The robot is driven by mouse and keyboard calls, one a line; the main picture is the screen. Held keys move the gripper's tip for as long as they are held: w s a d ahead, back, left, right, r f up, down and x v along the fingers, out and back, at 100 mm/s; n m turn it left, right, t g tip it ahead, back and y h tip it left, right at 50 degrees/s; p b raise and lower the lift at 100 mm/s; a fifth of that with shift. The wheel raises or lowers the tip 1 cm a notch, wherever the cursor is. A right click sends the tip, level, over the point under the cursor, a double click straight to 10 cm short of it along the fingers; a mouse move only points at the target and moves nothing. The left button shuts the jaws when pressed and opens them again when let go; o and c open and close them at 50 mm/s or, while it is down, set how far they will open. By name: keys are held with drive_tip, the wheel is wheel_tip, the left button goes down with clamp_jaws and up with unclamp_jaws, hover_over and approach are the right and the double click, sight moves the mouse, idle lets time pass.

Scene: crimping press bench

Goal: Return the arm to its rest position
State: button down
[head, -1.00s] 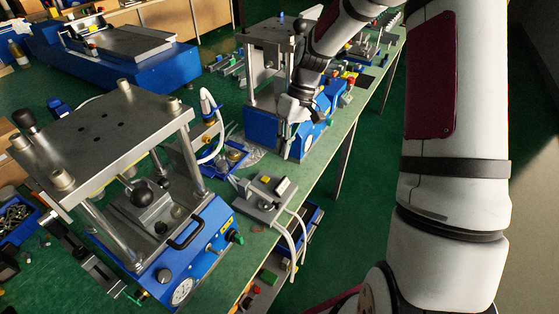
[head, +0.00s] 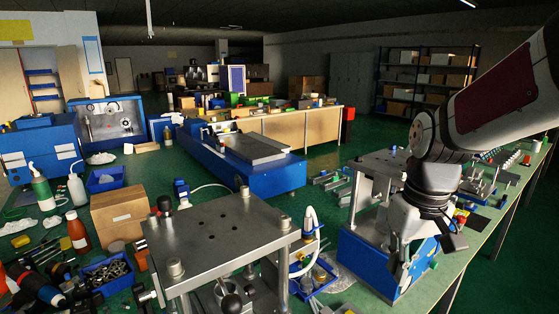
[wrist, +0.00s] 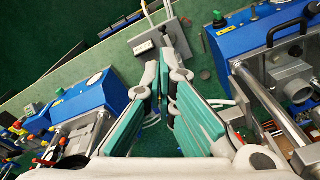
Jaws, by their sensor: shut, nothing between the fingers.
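My gripper (head: 402,262) is in the right part of the head view, hanging from my white arm with its fingers pointing down. It is in front of the farther blue-based press (head: 365,250) and hides part of it. In the wrist view, the teal-padded fingers of my gripper (wrist: 165,62) come together at their tips with nothing held. Below and beyond the tips the green bench top and a small grey box with white cables (wrist: 150,45) show. Whether the gripper touches the press cannot be told.
The nearer press with a steel top plate (head: 222,232) fills the bottom centre. A cardboard box (head: 120,215), bottles and trays of parts crowd the left. A long blue machine (head: 255,170) stands behind. In the wrist view, blue machine bodies (wrist: 255,32) flank both sides.

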drive_tip(key=s+a+r+m+t, duration=0.1)
drive_tip(key=s+r+t, duration=0.1)
drive_tip(key=s, duration=0.5)
drive_tip(key=s+a+r+m+t, duration=0.1)
drive_tip(key=s+r, duration=0.2)
drive_tip(key=s, duration=0.5)
drive_tip(key=shift+t, duration=0.4)
drive_tip(key=shift+r, duration=0.15)
drive_tip(key=shift+a, duration=0.1)
